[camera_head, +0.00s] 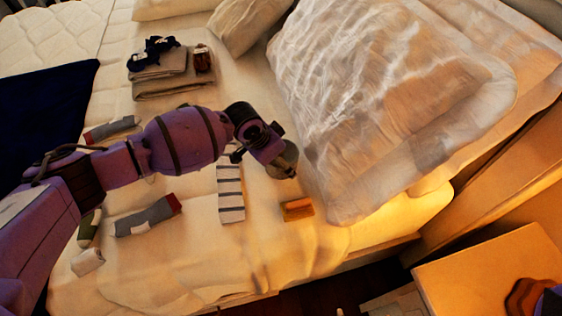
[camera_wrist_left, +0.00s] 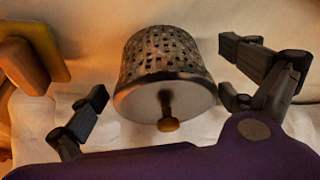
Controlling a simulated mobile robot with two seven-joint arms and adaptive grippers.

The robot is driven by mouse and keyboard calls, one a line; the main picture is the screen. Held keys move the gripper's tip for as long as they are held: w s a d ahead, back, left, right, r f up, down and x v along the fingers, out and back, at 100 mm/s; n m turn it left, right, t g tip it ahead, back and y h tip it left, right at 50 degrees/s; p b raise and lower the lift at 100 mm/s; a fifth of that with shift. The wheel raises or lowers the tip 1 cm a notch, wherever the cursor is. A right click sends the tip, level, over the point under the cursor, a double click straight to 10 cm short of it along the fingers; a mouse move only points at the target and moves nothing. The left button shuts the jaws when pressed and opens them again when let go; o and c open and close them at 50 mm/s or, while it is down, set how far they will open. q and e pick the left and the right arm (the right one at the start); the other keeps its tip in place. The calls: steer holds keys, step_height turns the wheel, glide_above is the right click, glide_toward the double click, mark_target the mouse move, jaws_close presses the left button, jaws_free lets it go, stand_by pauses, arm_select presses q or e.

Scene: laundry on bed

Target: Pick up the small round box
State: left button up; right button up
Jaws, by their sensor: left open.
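The small round box (camera_wrist_left: 165,70) is a grey, perforated cylinder with a smooth lid and a brass-coloured knob. In the wrist view it sits between the two spread fingers of my left gripper (camera_wrist_left: 166,74), with a visible gap on each side. In the head view the box (camera_head: 287,160) shows only in part at the end of my left arm; the left gripper (camera_head: 270,152) covers the rest of it. My left gripper is open and holds nothing. My right gripper is not seen.
An orange-brown block (camera_head: 298,209) lies near the box, beside a large pillow (camera_head: 385,105). A striped folded cloth (camera_head: 231,190) lies left of it. Rolled socks (camera_head: 150,216) and folded towels (camera_head: 172,75) lie on the bed. A wooden nightstand (camera_head: 480,275) stands lower right.

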arm_select(q)
steer(key=shift+x, duration=0.8)
steer(key=shift+c, duration=0.5)
steer(key=c, duration=1.1)
steer(key=shift+o, duration=0.2)
steer(key=shift+r, duration=0.15)
